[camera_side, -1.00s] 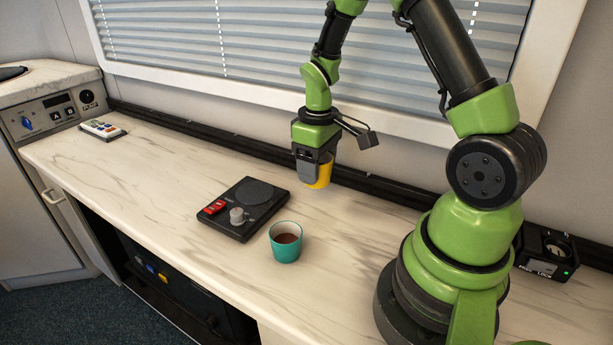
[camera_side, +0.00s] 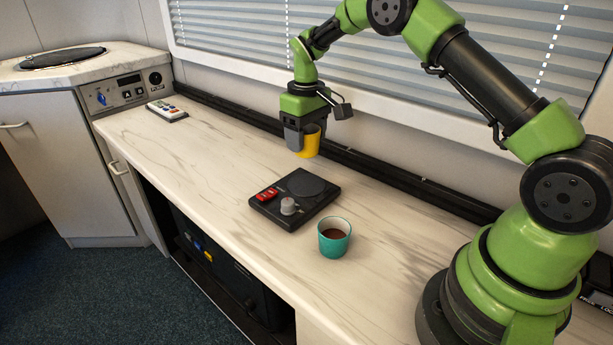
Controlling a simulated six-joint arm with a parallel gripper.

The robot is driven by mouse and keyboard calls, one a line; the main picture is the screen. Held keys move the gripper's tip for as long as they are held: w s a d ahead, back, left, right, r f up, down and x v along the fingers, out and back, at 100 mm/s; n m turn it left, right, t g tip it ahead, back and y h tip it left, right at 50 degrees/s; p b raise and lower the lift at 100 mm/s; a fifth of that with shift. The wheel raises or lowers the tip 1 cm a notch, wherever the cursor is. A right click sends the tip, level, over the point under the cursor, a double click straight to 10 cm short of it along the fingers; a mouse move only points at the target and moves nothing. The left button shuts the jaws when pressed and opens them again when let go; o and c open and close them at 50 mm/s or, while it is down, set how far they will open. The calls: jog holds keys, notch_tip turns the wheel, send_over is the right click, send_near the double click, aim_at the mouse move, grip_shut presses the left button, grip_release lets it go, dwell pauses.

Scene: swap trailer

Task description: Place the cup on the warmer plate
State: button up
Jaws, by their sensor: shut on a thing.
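My gripper (camera_side: 301,142) is shut on a yellow cup (camera_side: 310,144) and holds it upright in the air. One grey finger covers the cup's left part, and its inside is hidden. The black warmer (camera_side: 292,222) lies on the counter below the gripper in the picture. Its round dark plate (camera_side: 306,184) is bare, and the cup is clear of it, above its back edge in the picture. A red switch (camera_side: 267,194) and a grey knob (camera_side: 288,206) sit on its front part. A teal cup (camera_side: 334,249) with dark brown content stands on the counter to the warmer's right.
The marble-look counter (camera_side: 210,156) is otherwise free around the warmer. A black rail (camera_side: 372,169) runs along the counter's back, below the window blind (camera_side: 230,55).

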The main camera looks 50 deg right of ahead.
jog(key=shift+f, duration=4)
jog(key=o, duration=1)
jog(key=shift+f, duration=0.15)
